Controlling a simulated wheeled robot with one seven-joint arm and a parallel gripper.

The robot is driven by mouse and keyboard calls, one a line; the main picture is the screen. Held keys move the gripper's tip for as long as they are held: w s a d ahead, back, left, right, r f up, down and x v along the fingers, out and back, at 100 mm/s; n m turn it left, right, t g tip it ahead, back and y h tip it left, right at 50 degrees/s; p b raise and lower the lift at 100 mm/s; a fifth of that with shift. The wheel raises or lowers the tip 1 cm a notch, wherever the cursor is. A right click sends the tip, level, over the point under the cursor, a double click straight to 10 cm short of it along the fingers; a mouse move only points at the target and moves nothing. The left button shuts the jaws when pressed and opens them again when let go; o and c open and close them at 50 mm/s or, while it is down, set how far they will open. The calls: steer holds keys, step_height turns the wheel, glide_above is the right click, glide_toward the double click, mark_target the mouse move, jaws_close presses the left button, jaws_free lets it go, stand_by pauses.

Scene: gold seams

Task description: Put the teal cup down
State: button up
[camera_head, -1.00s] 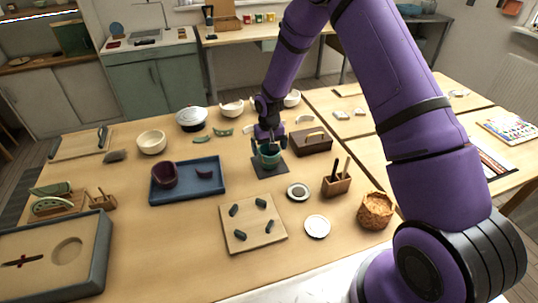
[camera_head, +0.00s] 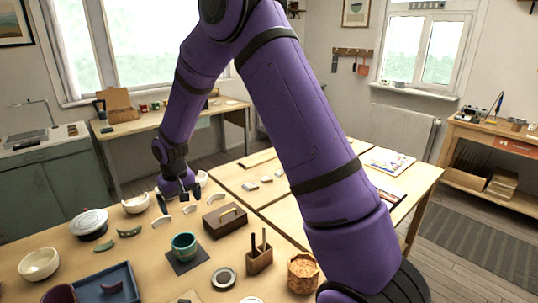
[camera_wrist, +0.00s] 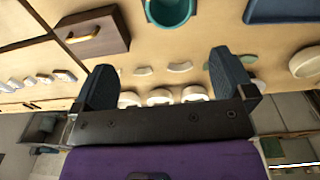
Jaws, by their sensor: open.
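The teal cup (camera_head: 184,246) stands upright on a dark square mat (camera_head: 188,261) on the wooden table. It also shows at the top of the wrist view (camera_wrist: 170,10), where its open mouth is partly cut off by the frame edge. My gripper (camera_head: 177,202) is beyond the cup, above the table and apart from it. In the wrist view my gripper (camera_wrist: 166,80) has its two dark fingers spread wide with nothing between them.
A brown box with a gold handle (camera_head: 225,217) stands right of the cup. Several cream shards (camera_head: 190,210) and white bowls (camera_head: 136,203) lie near my gripper. A blue tray (camera_head: 110,286), a wooden tool holder (camera_head: 259,260) and a woven basket (camera_head: 303,272) are nearer.

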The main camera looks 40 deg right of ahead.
steer(key=s+d+r+t, duration=0.1)
steer(key=s+d+r, duration=0.1)
steer(key=s+r, duration=0.75)
steer(key=s+d+r+t, duration=0.15)
steer(key=s+r, duration=0.45)
steer(key=r, duration=0.6)
steer(key=s+d+r+t, duration=0.1)
steer(key=s+r, duration=0.2)
steer(key=s, duration=0.7)
steer(key=s+d+r+t, duration=0.1)
steer(key=s+r, duration=0.2)
steer(key=s, duration=0.7)
steer(key=shift+s, duration=0.35)
